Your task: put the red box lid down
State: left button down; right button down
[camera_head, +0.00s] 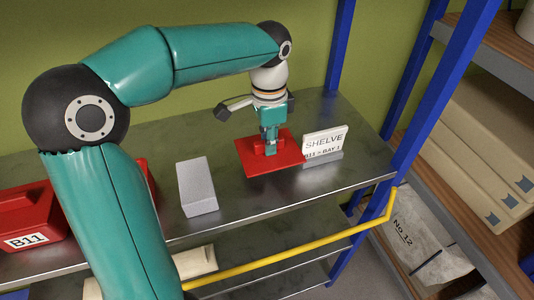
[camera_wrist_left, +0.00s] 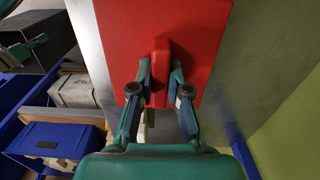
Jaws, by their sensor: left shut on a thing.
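The red box lid (camera_head: 258,168) is a flat red panel with a raised grip, at or just above the right part of the metal shelf. I cannot tell from the head view whether it touches the shelf. My left gripper (camera_head: 270,147) points down over the lid. In the left wrist view the left gripper (camera_wrist_left: 160,92) is shut on the raised grip of the lid (camera_wrist_left: 125,40), a finger on each side. A red box (camera_head: 35,220) labelled B11 stands on the shelf at the left, partly hidden behind my arm. My right gripper is not in view.
A grey block (camera_head: 197,186) lies left of the lid. A white sign (camera_head: 324,142) reading "SHELVE B11 > BAY 1" stands close to the lid's right side. A yellow rail (camera_head: 300,247) runs along the front, and a blue post (camera_head: 340,45) rises behind. Bare shelf (camera_head: 240,205) shows in front.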

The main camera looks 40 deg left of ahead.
pick_arm(q)
jog(key=shift+f, duration=2.15)
jog(key=shift+f, duration=0.15)
jog(key=c, duration=1.1)
grip_release()
jog(key=shift+c, duration=0.2)
jog(key=shift+r, duration=0.2)
notch_tip(320, 180, up, 11)
jog(key=shift+r, duration=0.5)
